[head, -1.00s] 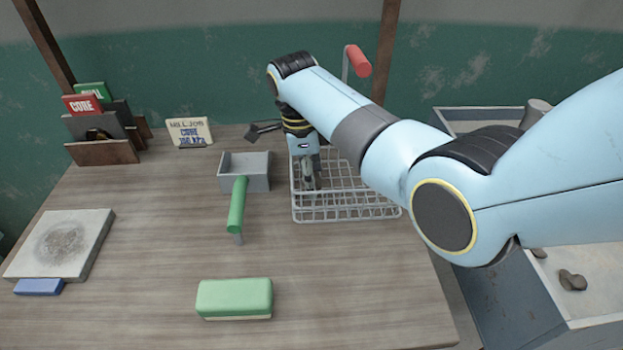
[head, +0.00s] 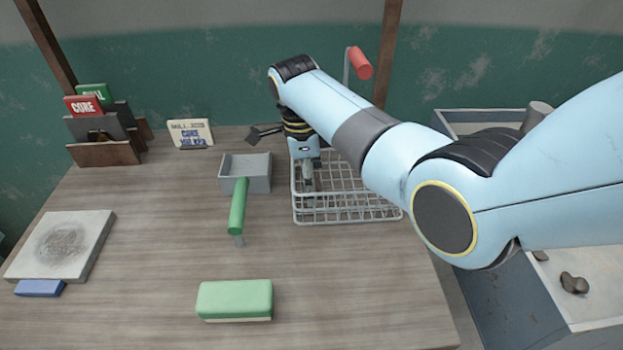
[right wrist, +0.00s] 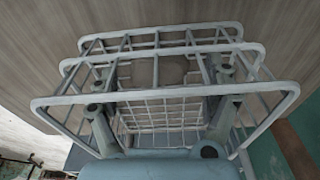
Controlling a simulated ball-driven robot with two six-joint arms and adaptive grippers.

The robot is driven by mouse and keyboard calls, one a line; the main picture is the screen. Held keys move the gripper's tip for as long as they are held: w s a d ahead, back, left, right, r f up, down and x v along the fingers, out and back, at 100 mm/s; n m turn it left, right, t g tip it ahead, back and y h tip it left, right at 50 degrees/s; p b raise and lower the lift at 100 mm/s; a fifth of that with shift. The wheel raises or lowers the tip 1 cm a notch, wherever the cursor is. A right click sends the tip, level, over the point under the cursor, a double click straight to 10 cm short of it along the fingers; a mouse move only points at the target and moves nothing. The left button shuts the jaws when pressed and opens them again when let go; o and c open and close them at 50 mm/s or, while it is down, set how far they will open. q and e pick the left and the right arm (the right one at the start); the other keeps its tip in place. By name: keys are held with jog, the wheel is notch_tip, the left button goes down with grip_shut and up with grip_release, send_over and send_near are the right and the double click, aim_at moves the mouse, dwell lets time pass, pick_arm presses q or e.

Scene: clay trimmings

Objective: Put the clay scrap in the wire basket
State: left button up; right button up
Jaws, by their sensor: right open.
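The wire basket (head: 347,212) is a pale wire-mesh box at the back right of the wooden table. My right gripper (head: 308,192) points down into its left part. In the right wrist view, the open fingers of my right gripper (right wrist: 165,82) stand apart with basket wires (right wrist: 160,101) around and between them. I see nothing held between the fingers. Dark grey-brown lumps that look like clay scrap (head: 573,283) lie at the far right, off the table. I cannot make out any scrap inside the basket. My left gripper is out of view.
A grey box (head: 258,180) stands left of the basket, with a green handle (head: 238,206) in front. A green block (head: 235,300) lies near the front. A stained slab (head: 62,243) and a blue block (head: 39,288) lie left.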

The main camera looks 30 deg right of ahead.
notch_tip(320, 180, up, 12)
jog(key=a, duration=0.1)
jog(key=shift+w+a+f+p, duration=0.15)
jog(key=shift+w+f+p, duration=0.1)
jog(key=shift+w+p, duration=0.1)
jog(key=shift+f, duration=0.1)
